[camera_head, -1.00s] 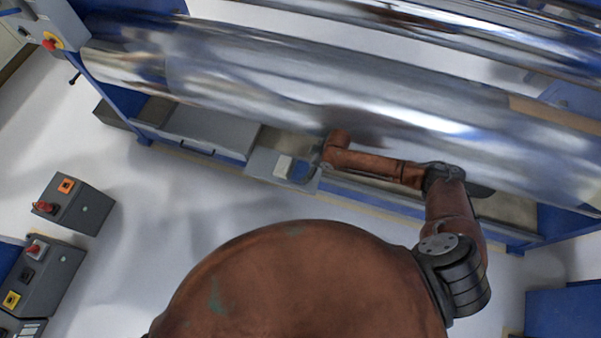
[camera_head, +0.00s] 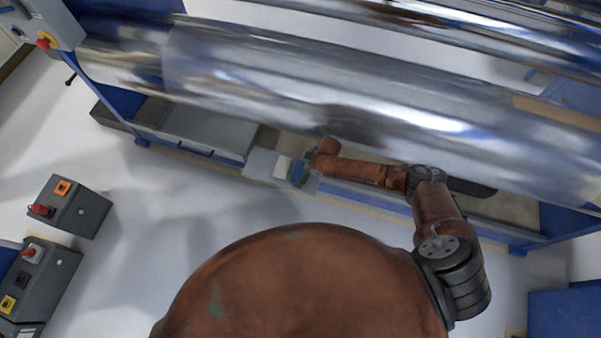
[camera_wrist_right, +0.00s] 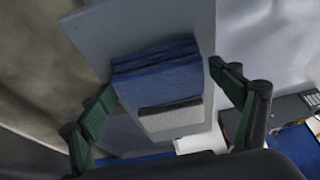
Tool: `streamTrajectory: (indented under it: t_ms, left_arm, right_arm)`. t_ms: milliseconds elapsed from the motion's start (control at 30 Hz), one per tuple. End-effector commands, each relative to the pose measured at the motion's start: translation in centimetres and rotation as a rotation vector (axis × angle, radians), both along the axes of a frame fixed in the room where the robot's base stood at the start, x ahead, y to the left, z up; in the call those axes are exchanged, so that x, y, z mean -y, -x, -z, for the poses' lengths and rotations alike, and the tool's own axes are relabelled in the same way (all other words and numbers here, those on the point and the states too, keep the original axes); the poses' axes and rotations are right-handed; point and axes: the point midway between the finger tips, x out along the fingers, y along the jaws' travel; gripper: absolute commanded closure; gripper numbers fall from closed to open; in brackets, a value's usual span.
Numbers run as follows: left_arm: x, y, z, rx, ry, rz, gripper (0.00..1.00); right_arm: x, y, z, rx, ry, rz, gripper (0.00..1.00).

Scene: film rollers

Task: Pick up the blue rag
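The blue rag (camera_wrist_right: 158,76) lies folded on a grey shelf (camera_wrist_right: 125,32) and fills the middle of the right wrist view. In the head view, the blue rag (camera_head: 298,173) is a small patch at the shelf's right part, partly hidden by my right gripper. My right gripper (camera_wrist_right: 162,82) is open, with its two green-padded fingers apart on either side of the rag and nothing held. In the head view, my right gripper (camera_head: 306,167) is small and mostly hidden at the end of the brown arm. My left gripper is not in view.
A white block-like item (camera_head: 282,167) sits beside the rag; it also shows in the right wrist view (camera_wrist_right: 173,119). A large shiny film roller (camera_head: 330,90) runs close above the shelf and my right arm. Grey control boxes (camera_head: 70,207) stand at left on the open floor.

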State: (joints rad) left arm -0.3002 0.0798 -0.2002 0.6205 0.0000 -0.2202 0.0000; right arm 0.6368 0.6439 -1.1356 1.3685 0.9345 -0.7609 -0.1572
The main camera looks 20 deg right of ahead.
Motion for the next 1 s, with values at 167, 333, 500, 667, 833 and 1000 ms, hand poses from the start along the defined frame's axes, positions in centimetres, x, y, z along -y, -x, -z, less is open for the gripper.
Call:
streamTrajectory:
  t_ms: [167,333,500,667,833,1000]
  left_arm:
    - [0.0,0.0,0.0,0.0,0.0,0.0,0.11]
    - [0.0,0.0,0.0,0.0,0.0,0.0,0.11]
    - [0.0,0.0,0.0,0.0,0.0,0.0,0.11]
    - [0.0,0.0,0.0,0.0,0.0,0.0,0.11]
    - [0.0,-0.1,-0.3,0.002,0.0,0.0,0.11]
    - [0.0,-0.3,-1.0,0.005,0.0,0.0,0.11]
  right_arm:
    - [0.0,0.0,0.0,0.0,0.0,0.0,0.3]
    - [0.0,0.0,0.0,0.0,0.0,0.0,0.42]
    - [0.0,0.0,0.0,0.0,0.0,0.001,0.49]
    - [0.0,0.0,0.0,0.0,0.0,0.001,0.49]
    - [0.1,0.0,-0.9,0.001,-0.001,0.001,0.49]
    - [0.0,0.0,-3.3,0.003,-0.001,-0.001,0.49]
